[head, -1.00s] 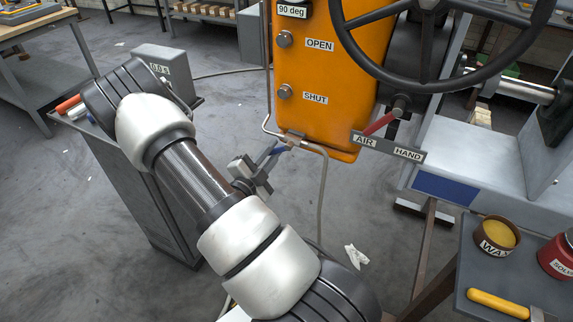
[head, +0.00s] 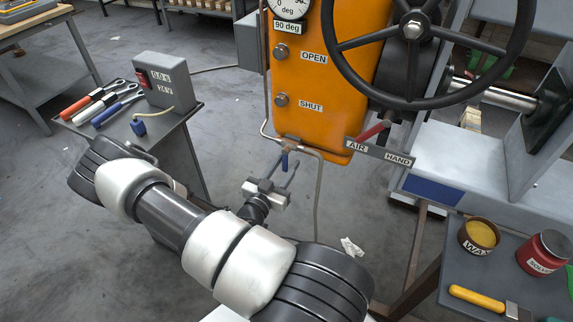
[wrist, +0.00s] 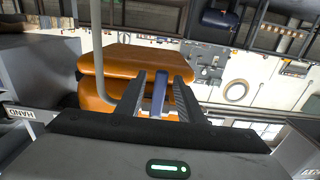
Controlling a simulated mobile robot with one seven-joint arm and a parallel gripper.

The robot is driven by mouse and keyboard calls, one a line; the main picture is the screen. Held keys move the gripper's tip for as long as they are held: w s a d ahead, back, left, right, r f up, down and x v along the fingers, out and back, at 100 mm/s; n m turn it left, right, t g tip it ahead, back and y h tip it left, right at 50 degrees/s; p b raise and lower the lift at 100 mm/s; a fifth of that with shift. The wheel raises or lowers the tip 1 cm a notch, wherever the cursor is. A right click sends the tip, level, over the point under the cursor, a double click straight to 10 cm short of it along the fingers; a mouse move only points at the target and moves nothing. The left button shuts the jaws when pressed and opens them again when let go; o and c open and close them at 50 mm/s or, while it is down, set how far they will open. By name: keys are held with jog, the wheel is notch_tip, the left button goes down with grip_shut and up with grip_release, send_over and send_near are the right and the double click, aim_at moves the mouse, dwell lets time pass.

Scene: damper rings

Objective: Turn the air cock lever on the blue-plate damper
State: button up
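The air cock has a short blue lever (head: 285,161) that hangs straight down from a fitting on the pipe under the orange actuator box (head: 328,120). A dark blue plate (head: 433,189) is on the grey frame to the right. My gripper (head: 284,172) is open just below the box, fingers pointing up toward the cock. In the wrist view the blue lever (wrist: 159,92) stands between the two dark fingers of my gripper (wrist: 160,80), with a gap on both sides. The orange box (wrist: 120,65) is behind it. Whether the lever touches a finger is not clear.
A thin pipe (head: 318,200) runs down close right of my gripper. A black handwheel (head: 414,30) and a red AIR/HAND lever (head: 375,131) are to the right. A tool cart (head: 185,115) stands left, and a tray (head: 463,270) with a wax tin is at front right.

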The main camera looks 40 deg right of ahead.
jog(key=shift+a, duration=0.1)
jog(key=shift+v, duration=0.85)
jog(key=p+v, duration=0.1)
jog(key=v, duration=0.5)
jog(key=shift+p, duration=0.3)
dwell(0.5)
